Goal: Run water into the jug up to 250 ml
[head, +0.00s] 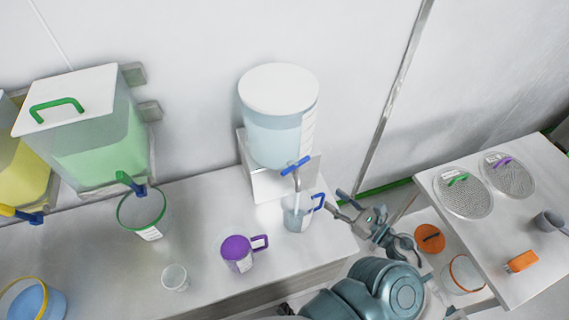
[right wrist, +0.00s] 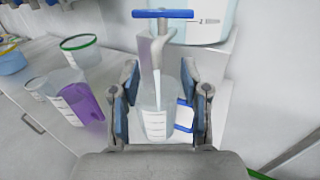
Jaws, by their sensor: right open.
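The water tank (head: 280,125) is round and clear with a white lid, and stands on a white stand against the wall. Its tap has a blue bar handle (head: 295,166), which shows at the top of the right wrist view (right wrist: 162,14). The clear jug (head: 296,218) with a blue handle stands upright under the spout. A pale, thin streak, apparently water, runs from the spout into it. The jug has white scale marks (right wrist: 156,125); I cannot read its level. My right gripper (head: 338,201) is open and empty, just right of the jug, fingers pointing toward it. My left gripper is out of view.
A purple mug (head: 237,253) and a small clear cup (head: 175,278) stand left of the jug. A green-rimmed beaker (head: 143,215) stands under the green-liquid tank (head: 95,140). A side table (head: 505,235) with sieves is at right.

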